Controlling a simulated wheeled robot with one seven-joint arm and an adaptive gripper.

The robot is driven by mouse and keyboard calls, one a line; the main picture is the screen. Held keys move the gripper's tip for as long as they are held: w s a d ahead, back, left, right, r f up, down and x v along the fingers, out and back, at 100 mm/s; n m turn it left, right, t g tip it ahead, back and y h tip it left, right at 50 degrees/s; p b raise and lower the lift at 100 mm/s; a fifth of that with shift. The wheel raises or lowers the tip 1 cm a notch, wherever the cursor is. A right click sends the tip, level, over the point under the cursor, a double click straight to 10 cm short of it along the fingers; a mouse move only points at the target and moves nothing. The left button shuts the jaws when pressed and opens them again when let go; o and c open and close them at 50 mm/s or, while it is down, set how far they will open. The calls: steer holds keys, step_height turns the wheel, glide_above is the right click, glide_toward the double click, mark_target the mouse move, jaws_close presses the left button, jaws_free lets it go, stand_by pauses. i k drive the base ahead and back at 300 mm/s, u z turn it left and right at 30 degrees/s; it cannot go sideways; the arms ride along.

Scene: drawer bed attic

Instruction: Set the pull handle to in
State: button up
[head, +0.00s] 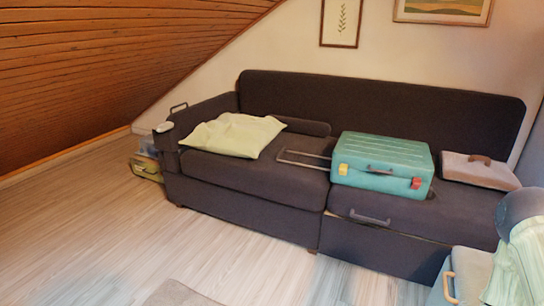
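A teal suitcase (383,152) lies flat on the sofa seat, right of the middle. Its grey pull handle (304,152) sticks out from the suitcase's left side as a long thin loop over the seat, so it is extended. The suitcase also has a dark carry grip on its front side, a yellow tag or latch at its left and a red one at its right. My gripper is not in view.
The dark sofa (245,186) has a front handle (370,217). A pale green cloth (232,135) lies left of the pull handle, and a pinkish case (480,170) right of the suitcase. Cloth-draped items (525,255) stand at front right. The wooden floor (110,235) is clear at left.

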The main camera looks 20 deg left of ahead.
mark_target(283, 150)
steer(key=u, duration=0.65)
steer(key=i, duration=0.65)
steer(key=u, duration=0.8)
steer(key=i, duration=0.75)
steer(key=z, duration=0.45)
steer(key=i, duration=0.8)
steer(key=u, duration=0.9)
steer(key=k, duration=0.65)
steer(key=z, duration=0.3)
